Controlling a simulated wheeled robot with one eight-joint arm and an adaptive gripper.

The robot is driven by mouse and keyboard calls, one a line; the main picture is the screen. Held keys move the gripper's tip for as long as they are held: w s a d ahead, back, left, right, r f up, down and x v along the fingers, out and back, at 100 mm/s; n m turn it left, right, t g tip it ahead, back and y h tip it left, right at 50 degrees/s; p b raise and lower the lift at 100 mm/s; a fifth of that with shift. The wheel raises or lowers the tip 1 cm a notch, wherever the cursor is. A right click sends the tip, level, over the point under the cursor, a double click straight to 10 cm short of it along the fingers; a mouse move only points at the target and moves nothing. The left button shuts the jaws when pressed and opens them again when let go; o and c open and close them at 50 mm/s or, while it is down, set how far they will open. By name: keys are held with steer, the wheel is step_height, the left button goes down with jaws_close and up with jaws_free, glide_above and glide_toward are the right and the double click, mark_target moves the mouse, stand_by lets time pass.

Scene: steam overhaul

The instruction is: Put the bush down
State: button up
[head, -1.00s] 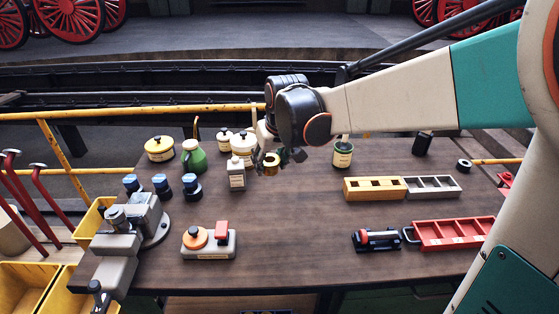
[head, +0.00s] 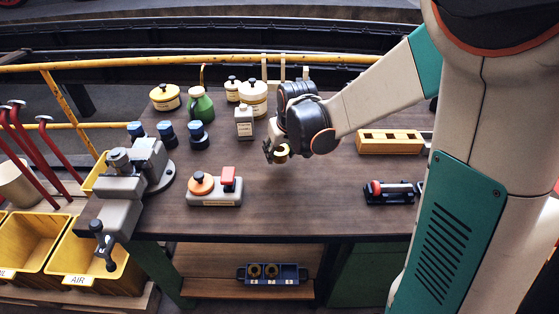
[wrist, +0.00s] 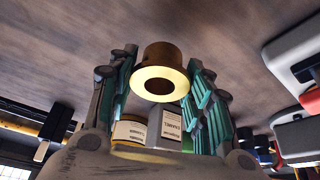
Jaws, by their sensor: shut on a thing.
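The bush is a short brass ring with a flange and a dark bore. It shows in the wrist view (wrist: 160,76) between the two finger pads, and in the head view (head: 283,150) at the end of my arm. My gripper (head: 275,152) is shut on the bush above the middle of the brown workbench (head: 300,200). The gap between bush and bench top is hard to judge. In the wrist view my gripper (wrist: 160,85) has a teal-padded finger on each side of the bush.
A grey box with an orange knob and red block (head: 215,186) is left of my gripper. A vice (head: 140,170) is farther left. Bottles and tins (head: 244,122) stand behind. A yellow slotted block (head: 390,141) is right. A blue tray with brass rings (head: 272,273) sits on the lower shelf.

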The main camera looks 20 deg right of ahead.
steer(key=shift+f+b, duration=0.65)
steer(key=shift+f, duration=1.25)
steer(key=shift+f, duration=0.1)
steer(key=o, duration=1.4)
steer(key=shift+c, duration=0.2)
steer(key=p+v, duration=0.5)
steer(key=v, duration=0.7)
steer(key=s+r+t, duration=0.1)
steer(key=s+r, duration=0.2)
steer(key=s, duration=0.3)
steer(key=s+r, duration=0.2)
steer(key=s, duration=0.4)
steer(key=s+r+m+t, duration=0.1)
steer(key=s+r, duration=0.2)
steer(key=s, duration=0.3)
steer(key=shift+s+a+r+t, duration=0.2)
steer(key=shift+s+r+t, duration=0.05)
steer(key=shift+r+t, duration=0.05)
